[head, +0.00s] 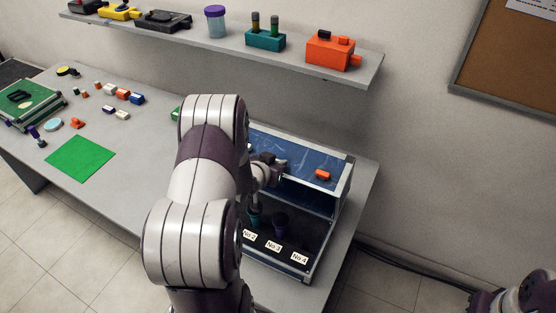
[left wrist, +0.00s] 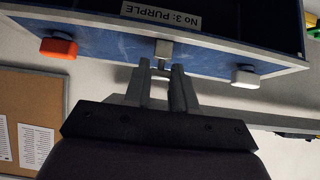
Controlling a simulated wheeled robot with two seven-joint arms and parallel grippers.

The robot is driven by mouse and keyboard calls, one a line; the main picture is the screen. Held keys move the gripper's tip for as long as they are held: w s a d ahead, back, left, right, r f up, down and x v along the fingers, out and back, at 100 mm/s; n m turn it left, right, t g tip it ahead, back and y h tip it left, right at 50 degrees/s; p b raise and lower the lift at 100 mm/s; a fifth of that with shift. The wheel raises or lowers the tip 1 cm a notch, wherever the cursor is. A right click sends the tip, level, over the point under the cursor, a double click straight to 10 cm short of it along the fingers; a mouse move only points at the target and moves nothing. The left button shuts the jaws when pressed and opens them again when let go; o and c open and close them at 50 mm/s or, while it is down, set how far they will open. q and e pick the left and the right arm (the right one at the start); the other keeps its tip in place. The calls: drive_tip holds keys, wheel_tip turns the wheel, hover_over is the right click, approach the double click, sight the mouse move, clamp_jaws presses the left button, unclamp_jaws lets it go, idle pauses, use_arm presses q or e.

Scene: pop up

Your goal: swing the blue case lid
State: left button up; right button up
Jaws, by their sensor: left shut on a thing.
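The blue case (head: 322,235) stands at the right end of the table. Its blue lid (head: 300,151) has a pale metal frame and stands raised above the dark inside; its exact angle is hard to tell. An orange block (head: 322,174) sits on the lid's near edge. In the left wrist view the lid's blue face (left wrist: 110,38) carries a small grey handle (left wrist: 163,48) at mid edge. My left gripper (left wrist: 160,78) is shut on this handle. In the head view the left gripper (head: 268,168) is partly hidden by my arm.
A shelf (head: 225,44) with several items hangs above. Small blocks and a green mat (head: 80,164) lie on the table's left. A pinboard (head: 515,58) is on the wall.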

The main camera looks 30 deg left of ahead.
use_arm(q)
drive_tip(key=s+f, duration=0.2)
drive_tip(key=s, duration=0.5)
drive_tip(key=shift+s+d+f+b, duration=0.15)
drive_tip(key=shift+d+f+b, duration=0.15)
drive_tip(key=shift+d, duration=0.15)
drive_tip(key=s+f+b, duration=0.2)
drive_tip(key=s+f, duration=0.2)
drive_tip(key=s, duration=0.2)
drive_tip(key=shift+d+f+b, duration=0.25)
drive_tip(key=shift+d+b, duration=0.1)
drive_tip(key=shift+b, duration=0.05)
idle(0.4)
drive_tip(key=shift+s, duration=0.1)
